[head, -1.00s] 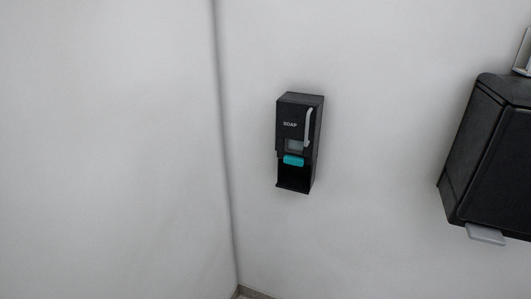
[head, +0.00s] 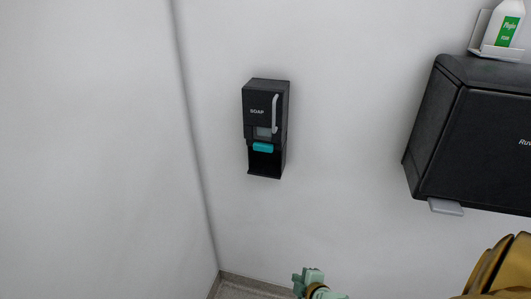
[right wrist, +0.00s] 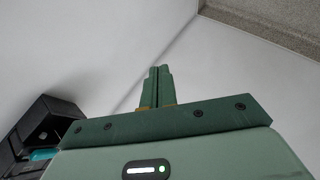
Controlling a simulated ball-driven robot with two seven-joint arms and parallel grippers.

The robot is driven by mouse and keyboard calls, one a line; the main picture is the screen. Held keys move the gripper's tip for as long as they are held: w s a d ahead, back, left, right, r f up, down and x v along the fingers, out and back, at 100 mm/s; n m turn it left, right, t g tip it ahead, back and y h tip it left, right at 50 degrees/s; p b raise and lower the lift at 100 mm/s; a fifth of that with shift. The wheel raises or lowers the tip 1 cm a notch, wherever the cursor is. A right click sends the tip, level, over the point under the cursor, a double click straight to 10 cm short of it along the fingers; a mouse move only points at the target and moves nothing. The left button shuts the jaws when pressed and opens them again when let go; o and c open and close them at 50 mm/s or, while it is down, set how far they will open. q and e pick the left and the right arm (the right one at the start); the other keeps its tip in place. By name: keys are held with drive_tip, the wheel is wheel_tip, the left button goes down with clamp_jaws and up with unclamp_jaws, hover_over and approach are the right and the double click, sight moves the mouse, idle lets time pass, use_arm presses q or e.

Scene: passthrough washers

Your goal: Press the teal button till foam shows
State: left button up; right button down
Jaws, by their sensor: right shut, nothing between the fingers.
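A black soap dispenser (head: 263,98) marked SOAP hangs on the white wall, with a teal button (head: 263,147) below its small window. No foam shows in its dark lower opening (head: 264,163). My right gripper (head: 308,274) is at the bottom edge of the head view, below and to the right of the dispenser, apart from it. In the right wrist view its fingers (right wrist: 159,76) are shut together and empty. There the dispenser (right wrist: 45,115) and the teal button (right wrist: 42,154) are at the lower left. My left gripper is not in view.
A large black wall box (head: 470,150) with a grey tab (head: 445,207) juts out at the right. A white bottle (head: 503,24) with a green label stands on a bracket above it. A wall corner is left of the dispenser. The wall around the dispenser is clear.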

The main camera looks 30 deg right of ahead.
drive_tip(key=w+r+n+t, duration=0.2)
drive_tip(key=w+r, duration=0.1)
drive_tip(key=r, duration=0.7)
drive_tip(key=w+r+n+t, duration=0.2)
drive_tip(key=w+r+t, duration=0.1)
drive_tip(key=r, duration=0.8)
drive_tip(key=w+r+n+t+p, duration=0.1)
drive_tip(key=w+r, duration=0.3)
drive_tip(key=r, duration=0.6)
drive_tip(key=shift+w+a+r+n+t, duration=0.15)
drive_tip(key=shift+w+r+n+t, duration=0.2)
drive_tip(key=shift+n+t, duration=0.45)
drive_tip(key=shift+y, duration=0.3)
approach(259, 149)
drive_tip(key=w+a, duration=0.3)
drive_tip(key=shift+w+d+b, duration=0.55)
drive_tip(key=shift+w+d, duration=0.95)
drive_tip(key=shift+d, duration=0.15)
